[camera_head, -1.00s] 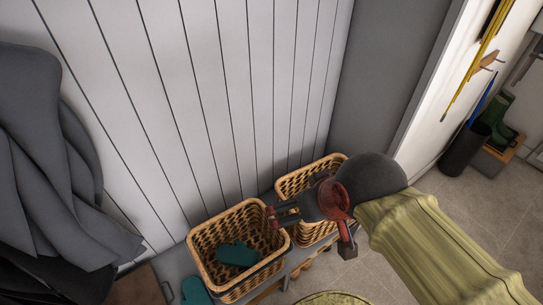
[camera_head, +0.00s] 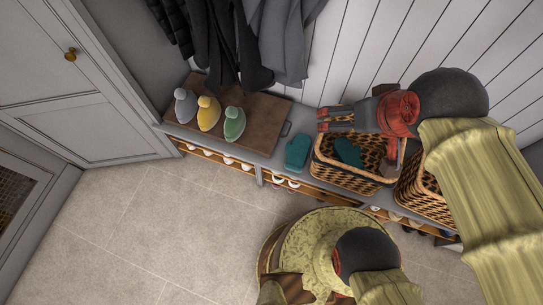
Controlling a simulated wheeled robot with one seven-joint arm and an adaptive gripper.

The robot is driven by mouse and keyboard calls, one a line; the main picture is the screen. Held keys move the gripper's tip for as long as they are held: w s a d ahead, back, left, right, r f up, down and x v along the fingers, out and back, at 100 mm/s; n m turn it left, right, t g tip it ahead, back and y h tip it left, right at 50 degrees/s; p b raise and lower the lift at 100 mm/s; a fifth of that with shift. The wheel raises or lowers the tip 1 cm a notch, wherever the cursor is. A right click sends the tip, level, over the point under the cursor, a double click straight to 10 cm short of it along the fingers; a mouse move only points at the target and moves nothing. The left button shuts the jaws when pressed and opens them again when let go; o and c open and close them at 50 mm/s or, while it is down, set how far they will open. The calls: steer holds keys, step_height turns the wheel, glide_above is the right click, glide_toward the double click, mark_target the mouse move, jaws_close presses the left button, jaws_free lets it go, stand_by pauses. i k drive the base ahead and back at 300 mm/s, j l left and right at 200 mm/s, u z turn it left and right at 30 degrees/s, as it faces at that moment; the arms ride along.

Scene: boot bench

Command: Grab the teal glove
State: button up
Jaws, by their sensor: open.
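Two teal gloves show in the head view. One teal glove (camera_head: 298,152) lies on the grey bench top, just left of the near wicker basket (camera_head: 345,180). Another teal glove (camera_head: 348,152) lies inside that basket. My gripper (camera_head: 322,120) has red fingertips pointing left. It is open and empty, and appears above the back left part of the basket, near both gloves but apart from them. Its exact height is hard to tell. My forearm and wrist hide part of the basket's right side.
A second wicker basket (camera_head: 424,196) stands to the right, partly behind my arm. Dark coats (camera_head: 240,40) hang above. Shoes sit below the bench. The tiled floor (camera_head: 170,225) at left is clear.

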mark_target(296, 154)
steer(key=u, duration=0.15)
steer(key=z, duration=0.65)
steer(key=j+z, duration=0.25)
steer(key=z, duration=0.15)
steer(key=k+j+z, duration=0.15)
steer(key=z, duration=0.3)
steer(key=k+j+z, duration=0.15)
steer(key=j+z, duration=0.25)
steer(key=k+z, duration=0.15)
steer(key=z, duration=0.3)
steer(key=k+j+z, duration=0.1)
steer(key=k+j, duration=0.2)
steer(key=k, duration=0.15)
steer(key=k+j+z, duration=0.1)
steer(key=k+j, duration=0.15)
steer(key=k, duration=0.2)
